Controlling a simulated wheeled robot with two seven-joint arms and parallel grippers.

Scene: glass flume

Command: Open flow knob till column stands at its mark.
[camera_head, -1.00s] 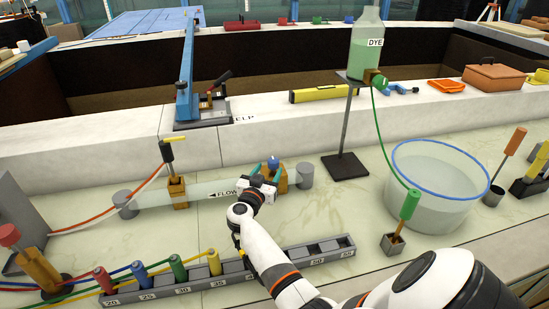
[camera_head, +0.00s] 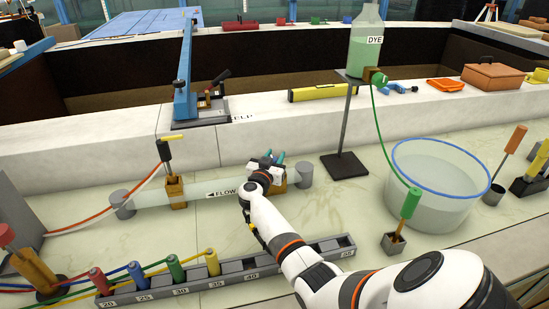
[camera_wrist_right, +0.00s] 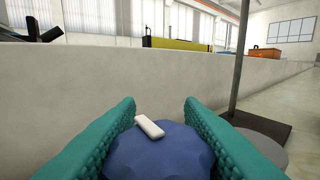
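The blue knob (camera_wrist_right: 160,155) with a white pointer bar on top sits between the teal fingers of my right gripper (camera_wrist_right: 161,103) in the right wrist view. The fingers stand on both sides of it and overlap its edges; whether they press on it I cannot tell. In the head view my right gripper (camera_head: 275,157) is over the brown valve block (camera_head: 280,182) at the right end of the clear pipe, and its hand hides most of the knob. The pipe's label (camera_head: 222,193) reads FLOW, with an arrow pointing left. I cannot make out a column mark. My left gripper is out of view.
A rack (camera_head: 225,276) with several coloured plugs lies in front, under my right arm. To the right are a dye bottle (camera_head: 364,50) on a stand, a clear tub (camera_head: 437,207) and a green-handled tool (camera_head: 411,203). A white ledge (camera_head: 290,120) runs behind the pipe.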

